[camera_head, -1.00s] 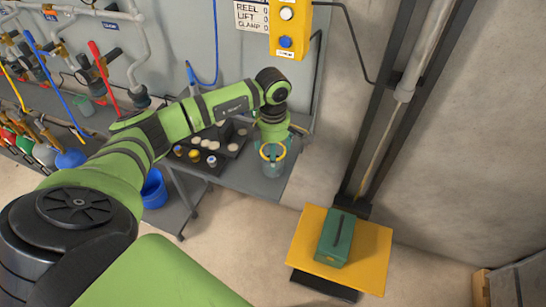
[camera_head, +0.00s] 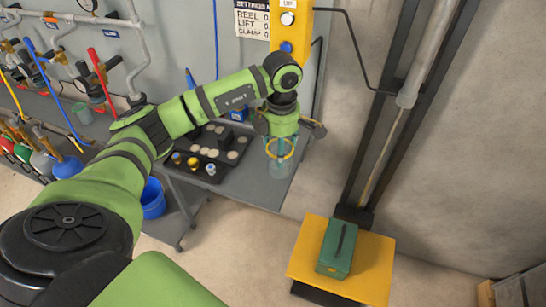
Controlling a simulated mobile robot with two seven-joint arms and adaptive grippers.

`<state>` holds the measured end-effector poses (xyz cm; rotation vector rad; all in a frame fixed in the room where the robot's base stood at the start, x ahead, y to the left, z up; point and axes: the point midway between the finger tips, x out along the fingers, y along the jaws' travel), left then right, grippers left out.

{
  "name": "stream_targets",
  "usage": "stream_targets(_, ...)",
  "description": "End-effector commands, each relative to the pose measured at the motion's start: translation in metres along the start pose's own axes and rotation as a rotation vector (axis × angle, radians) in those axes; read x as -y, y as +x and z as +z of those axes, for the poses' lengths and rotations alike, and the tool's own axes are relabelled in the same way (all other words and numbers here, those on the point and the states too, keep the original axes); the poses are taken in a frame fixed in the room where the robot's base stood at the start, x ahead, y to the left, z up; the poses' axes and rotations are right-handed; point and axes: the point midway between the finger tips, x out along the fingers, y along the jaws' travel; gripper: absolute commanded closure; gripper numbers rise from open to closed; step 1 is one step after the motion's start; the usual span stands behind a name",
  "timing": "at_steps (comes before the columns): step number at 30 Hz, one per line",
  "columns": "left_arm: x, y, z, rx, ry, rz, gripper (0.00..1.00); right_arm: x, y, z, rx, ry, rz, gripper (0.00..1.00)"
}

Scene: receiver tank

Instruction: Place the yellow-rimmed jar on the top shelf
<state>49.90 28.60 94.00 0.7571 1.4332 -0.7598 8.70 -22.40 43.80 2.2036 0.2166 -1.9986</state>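The yellow-rimmed jar (camera_head: 280,168) is clear and bluish, seen against the right end of the grey bench top (camera_head: 247,186). I cannot tell whether it rests on the bench or hangs just above it. My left gripper (camera_head: 284,139) points down directly over the jar, at its rim. One dark finger part sticks out to the right of the wrist. My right gripper is not in view.
A dark tray of round caps (camera_head: 224,143) lies left of the jar. A yellow control box (camera_head: 290,30) hangs above the bench. A green case (camera_head: 338,248) sits on a yellow platform (camera_head: 372,274) by a vertical rail. A blue bucket (camera_head: 152,198) is below the bench.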

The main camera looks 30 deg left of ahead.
Motion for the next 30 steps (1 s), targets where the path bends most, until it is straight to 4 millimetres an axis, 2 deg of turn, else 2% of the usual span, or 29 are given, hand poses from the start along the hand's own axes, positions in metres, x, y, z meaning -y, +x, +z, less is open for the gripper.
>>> stream_targets(1,0.006,-0.005,0.013,0.007,0.007,0.004,0.95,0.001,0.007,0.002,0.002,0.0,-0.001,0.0)
stream_targets(6,0.028,-0.028,0.044,0.005,0.006,0.005,0.95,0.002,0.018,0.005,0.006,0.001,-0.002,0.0)
stream_targets(13,0.047,-0.05,0.071,0.002,0.001,0.002,0.95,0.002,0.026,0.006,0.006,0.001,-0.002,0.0)
stream_targets(23,0.055,-0.057,0.078,0.0,0.049,0.004,0.95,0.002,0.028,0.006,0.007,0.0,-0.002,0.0)
stream_targets(26,0.059,-0.056,0.076,0.001,0.177,0.008,0.95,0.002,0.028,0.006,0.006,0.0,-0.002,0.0)
stream_targets(30,0.069,-0.051,0.07,-0.001,0.487,0.018,0.95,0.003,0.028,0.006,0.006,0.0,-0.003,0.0)
